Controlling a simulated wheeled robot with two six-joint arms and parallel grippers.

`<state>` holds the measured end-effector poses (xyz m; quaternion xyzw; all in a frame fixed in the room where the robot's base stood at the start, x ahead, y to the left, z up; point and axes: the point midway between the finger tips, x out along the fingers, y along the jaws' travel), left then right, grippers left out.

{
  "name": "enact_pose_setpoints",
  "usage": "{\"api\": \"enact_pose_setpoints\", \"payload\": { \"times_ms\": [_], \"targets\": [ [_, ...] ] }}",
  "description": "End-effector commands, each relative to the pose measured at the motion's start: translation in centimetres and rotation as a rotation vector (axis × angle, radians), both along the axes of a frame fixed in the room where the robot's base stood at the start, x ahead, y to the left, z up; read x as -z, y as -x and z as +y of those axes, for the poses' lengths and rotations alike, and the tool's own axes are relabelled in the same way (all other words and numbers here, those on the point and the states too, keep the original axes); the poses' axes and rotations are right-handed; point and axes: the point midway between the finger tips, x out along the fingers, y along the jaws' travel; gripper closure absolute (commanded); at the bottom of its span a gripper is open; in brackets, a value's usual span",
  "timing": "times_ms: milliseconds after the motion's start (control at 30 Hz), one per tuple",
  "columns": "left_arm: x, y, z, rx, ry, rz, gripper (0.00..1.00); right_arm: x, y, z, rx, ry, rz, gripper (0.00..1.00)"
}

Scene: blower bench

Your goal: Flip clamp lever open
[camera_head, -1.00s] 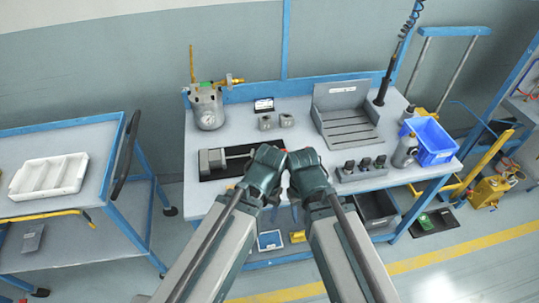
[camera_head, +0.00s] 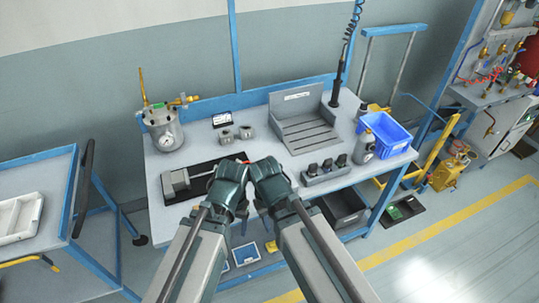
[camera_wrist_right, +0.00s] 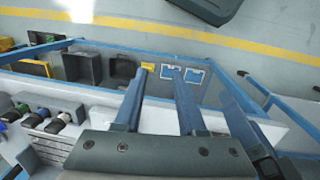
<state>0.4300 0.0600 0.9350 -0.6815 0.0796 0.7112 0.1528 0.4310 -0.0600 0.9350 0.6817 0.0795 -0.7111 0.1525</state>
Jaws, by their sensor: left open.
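My left gripper (camera_head: 232,167) and my right gripper (camera_head: 263,168) are side by side, close together over the front of the bench in the head view. A fixture with a grey block (camera_head: 176,182) on a dark base plate lies just left of them. A small red part (camera_head: 243,161) shows just beyond the left gripper. I cannot make out the clamp lever; the grippers cover part of the fixture. In the right wrist view my right gripper (camera_wrist_right: 185,90) has its fingers apart, with nothing clearly between them. The left fingertips are hidden in the head view.
A gauge pot (camera_head: 163,132) stands at the bench's back left. A grey slotted tray (camera_head: 305,125), a block with several dark fittings (camera_head: 327,170), a bottle (camera_head: 364,147) and a blue bin (camera_head: 384,138) are to the right. A cart (camera_head: 50,200) stands left.

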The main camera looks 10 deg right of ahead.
Motion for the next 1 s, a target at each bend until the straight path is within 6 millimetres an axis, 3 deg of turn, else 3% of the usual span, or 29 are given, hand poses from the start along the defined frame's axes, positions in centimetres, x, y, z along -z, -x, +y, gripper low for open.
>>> {"api": "enact_pose_setpoints", "payload": {
  "times_ms": [33,133,200,400,600,800,1000],
  "targets": [
    [-0.4,0.0,0.0,0.000,0.000,0.000,0.28,-0.4,-0.8,0.2,0.005,-0.002,-0.003,0.72],
    [-1.6,0.0,0.0,0.000,0.000,0.000,0.28,-1.6,-4.2,0.7,0.025,-0.010,-0.015,0.90],
    [-2.9,0.0,0.0,0.001,0.000,0.000,0.28,-2.8,-7.9,1.0,0.050,-0.019,-0.029,1.00],
    [-6.4,0.0,0.0,0.001,0.000,0.000,0.28,-6.4,-19.7,1.1,0.132,-0.048,-0.081,1.00],
    [-8.8,0.0,0.0,0.002,0.000,0.000,0.28,-8.7,-28.3,0.2,0.196,-0.071,-0.123,1.00],
    [-9.6,0.0,0.0,0.002,0.000,0.000,0.28,-9.6,-31.9,-0.5,0.226,-0.081,-0.142,1.00],
    [-9.5,0.0,0.0,0.002,0.000,0.000,0.28,-9.5,-32.2,-0.6,0.230,-0.083,-0.146,1.00]
  ]
}}
